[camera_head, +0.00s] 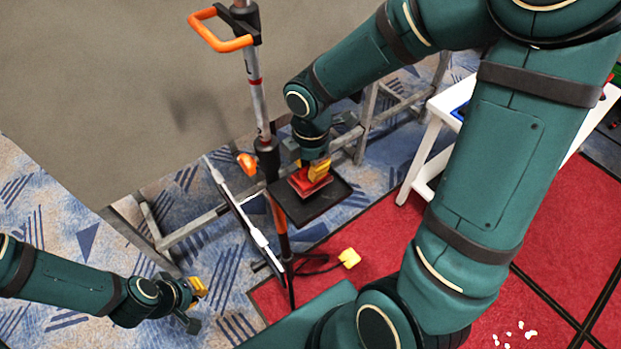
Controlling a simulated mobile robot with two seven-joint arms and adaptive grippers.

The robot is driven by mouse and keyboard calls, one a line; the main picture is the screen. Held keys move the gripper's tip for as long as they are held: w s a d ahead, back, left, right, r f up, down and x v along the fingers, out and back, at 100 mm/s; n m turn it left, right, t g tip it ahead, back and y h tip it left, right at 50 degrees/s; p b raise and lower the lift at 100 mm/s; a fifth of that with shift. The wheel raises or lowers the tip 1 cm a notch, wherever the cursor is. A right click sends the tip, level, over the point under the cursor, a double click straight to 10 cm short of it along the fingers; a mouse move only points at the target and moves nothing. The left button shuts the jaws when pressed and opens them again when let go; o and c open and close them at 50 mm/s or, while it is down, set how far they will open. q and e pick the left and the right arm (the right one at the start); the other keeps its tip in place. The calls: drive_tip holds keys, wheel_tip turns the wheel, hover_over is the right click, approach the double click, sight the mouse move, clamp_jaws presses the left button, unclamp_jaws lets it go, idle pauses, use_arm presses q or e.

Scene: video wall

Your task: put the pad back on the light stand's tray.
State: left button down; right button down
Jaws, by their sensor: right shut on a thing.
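The light stand's pole (257,95) rises at centre left, and its flat black tray (335,196) sticks out to the right. The red pad (301,186) is at the tray, over its upper part. My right gripper (320,170) comes from above with yellow fingertips and is shut on the pad. I cannot tell whether the pad touches the tray surface; the fingers hide part of it. My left gripper (198,288), also yellow-tipped, is low on the left, away from the stand. Its opening is too small to tell.
An orange handle (221,42) and an orange knob (247,164) stick out from the pole. A slim white bar (244,215) slants beside it. A grey metal frame (200,225) runs behind. A yellow block (349,258) with black cable lies below. A white table (424,150) stands right.

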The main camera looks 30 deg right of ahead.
wheel_tip(320, 180, down, 4)
drive_tip(key=shift+f+b, duration=0.1)
drive_tip(key=shift+b, duration=0.5)
drive_tip(key=c, duration=1.1)
unclamp_jaws()
wheel_tip(320, 180, up, 12)
drive_tip(key=p, duration=0.3)
drive_tip(key=shift+s, duration=0.1)
